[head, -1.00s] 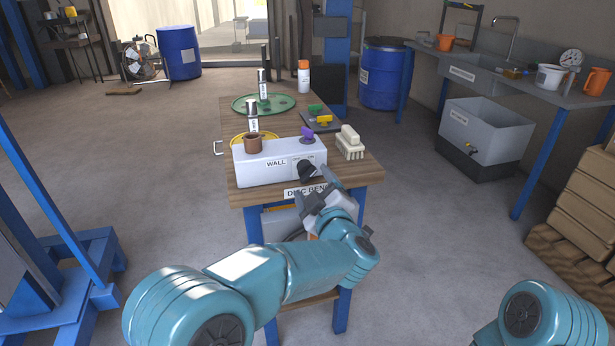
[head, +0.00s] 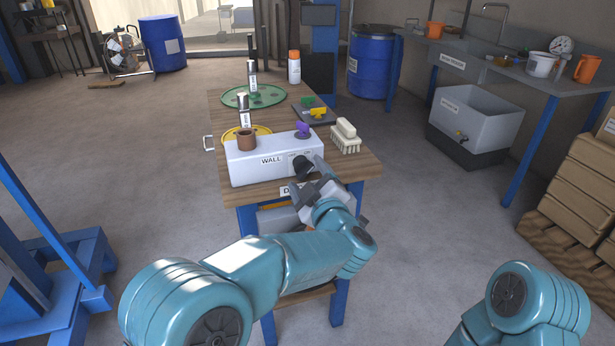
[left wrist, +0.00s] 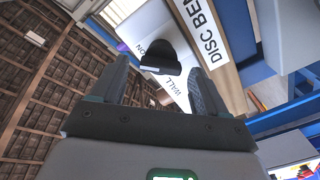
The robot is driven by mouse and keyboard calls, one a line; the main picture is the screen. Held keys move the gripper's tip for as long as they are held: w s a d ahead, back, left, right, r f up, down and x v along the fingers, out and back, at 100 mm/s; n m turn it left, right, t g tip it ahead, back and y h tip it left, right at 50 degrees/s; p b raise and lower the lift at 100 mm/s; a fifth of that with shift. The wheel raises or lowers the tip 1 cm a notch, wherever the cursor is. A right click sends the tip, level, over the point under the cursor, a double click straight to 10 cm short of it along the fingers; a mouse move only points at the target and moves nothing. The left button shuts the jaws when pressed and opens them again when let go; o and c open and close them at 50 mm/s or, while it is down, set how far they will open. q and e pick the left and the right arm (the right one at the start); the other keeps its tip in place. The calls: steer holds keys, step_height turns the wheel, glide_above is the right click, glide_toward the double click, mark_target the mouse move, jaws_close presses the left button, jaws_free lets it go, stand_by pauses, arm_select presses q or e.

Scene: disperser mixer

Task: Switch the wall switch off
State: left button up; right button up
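The wall switch is a black rotary knob (head: 301,166) on the front of a white box (head: 250,171) marked "WALL", on the disc bench. My left gripper (head: 316,181) is just in front of the knob, at the box's right end. In the left wrist view, the two fingers of my left gripper (left wrist: 160,70) stand apart, with the black knob (left wrist: 155,54) seen between and beyond them. No contact can be made out. An "ON" mark shows beside the knob. My right gripper is out of view; only my right arm shows.

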arm_select(q)
steer(key=c, duration=0.9)
steer(key=shift+w, duration=0.1)
steer(key=shift+o, duration=0.2)
steer(key=shift+f, duration=0.1)
